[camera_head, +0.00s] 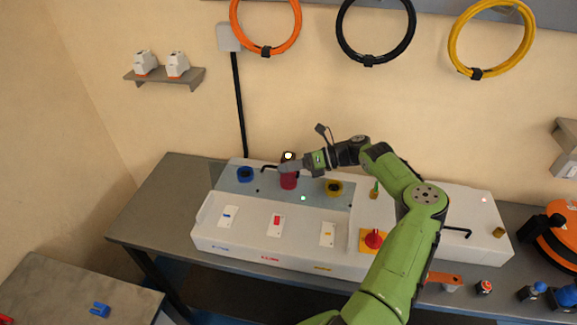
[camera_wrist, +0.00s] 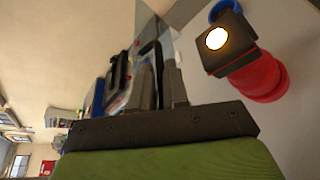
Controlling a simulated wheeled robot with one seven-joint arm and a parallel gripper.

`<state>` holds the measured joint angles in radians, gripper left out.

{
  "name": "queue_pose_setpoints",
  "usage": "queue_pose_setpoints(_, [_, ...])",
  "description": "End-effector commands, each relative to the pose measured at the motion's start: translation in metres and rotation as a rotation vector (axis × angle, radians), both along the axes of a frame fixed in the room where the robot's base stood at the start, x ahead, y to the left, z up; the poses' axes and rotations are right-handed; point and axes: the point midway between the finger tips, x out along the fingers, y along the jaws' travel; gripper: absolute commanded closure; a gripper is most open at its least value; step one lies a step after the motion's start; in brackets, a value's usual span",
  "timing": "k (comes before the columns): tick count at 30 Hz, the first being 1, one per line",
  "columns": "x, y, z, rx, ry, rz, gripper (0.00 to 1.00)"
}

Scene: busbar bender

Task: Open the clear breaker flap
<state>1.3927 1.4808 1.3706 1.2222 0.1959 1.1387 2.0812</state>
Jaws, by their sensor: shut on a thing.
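The clear breaker flap (camera_head: 222,178) shows as a bluish see-through pane over the left back of the white console. Blue (camera_head: 245,174), red (camera_head: 288,181) and yellow (camera_head: 334,187) round parts show in its area. I cannot tell the flap's exact tilt.
The white console (camera_head: 215,235) fills most of the grey bench (camera_head: 150,215). A red knob on a yellow plate (camera_head: 373,239) and a black bent handle (camera_head: 456,231) lie right. A lit dark block (camera_wrist: 228,45) stands close by in the wrist view. Cable coils (camera_head: 375,62) hang above.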

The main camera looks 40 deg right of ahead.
Motion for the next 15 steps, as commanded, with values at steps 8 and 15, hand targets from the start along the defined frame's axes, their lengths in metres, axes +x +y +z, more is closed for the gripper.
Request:
queue_pose_setpoints(8, [-0.011, 0.011, 0.011, -0.101, -0.082, 0.003, 1.0])
queue_pose_setpoints(15, [-0.012, 0.013, 0.008, -0.125, -0.107, 0.001, 1.0])
